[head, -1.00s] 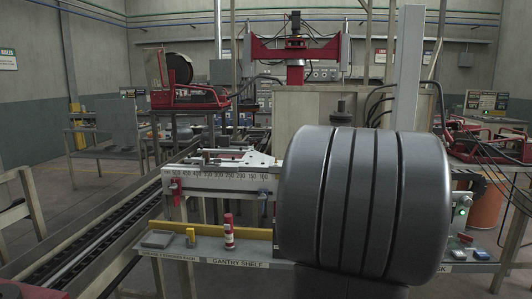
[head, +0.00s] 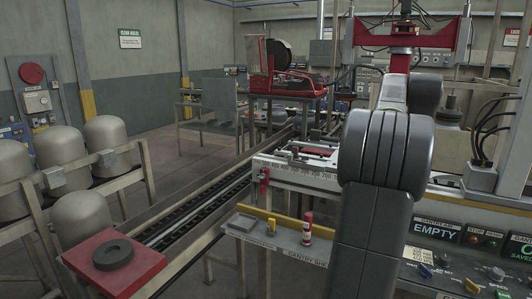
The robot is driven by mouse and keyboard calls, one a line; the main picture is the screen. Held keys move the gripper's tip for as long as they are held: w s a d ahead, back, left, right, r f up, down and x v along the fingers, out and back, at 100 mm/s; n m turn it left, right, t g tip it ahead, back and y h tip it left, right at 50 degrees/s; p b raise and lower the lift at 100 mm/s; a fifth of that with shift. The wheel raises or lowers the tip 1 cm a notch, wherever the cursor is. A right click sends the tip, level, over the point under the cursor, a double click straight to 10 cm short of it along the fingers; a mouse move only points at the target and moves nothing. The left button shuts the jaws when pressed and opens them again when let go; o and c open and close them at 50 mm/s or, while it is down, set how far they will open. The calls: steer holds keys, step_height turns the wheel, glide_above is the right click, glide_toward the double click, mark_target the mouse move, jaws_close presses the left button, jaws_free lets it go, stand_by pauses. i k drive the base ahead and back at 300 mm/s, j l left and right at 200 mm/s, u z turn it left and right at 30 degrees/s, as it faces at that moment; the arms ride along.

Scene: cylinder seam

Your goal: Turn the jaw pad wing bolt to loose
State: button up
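The ruled white beam (head: 290,176), with a number scale on its face, lies across the middle. A small red handle (head: 264,178) hangs from its left end; I cannot tell at this size whether it is the jaw pad wing bolt or how it is set. My grey arm covers the beam's right part. My gripper does not show; only my arm links are in view.
A chain conveyor (head: 215,195) runs at left, beside a red plate (head: 135,252) with a dark ring. Grey domes stand far left; a control panel (head: 470,235) is at right.

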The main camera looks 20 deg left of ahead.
mark_target(305, 158)
steer(key=i+u, duration=0.35)
steer(key=i, duration=0.35)
steer(key=i+l+u, duration=0.1)
steer(key=i+u, duration=0.3)
steer(key=i, duration=0.35)
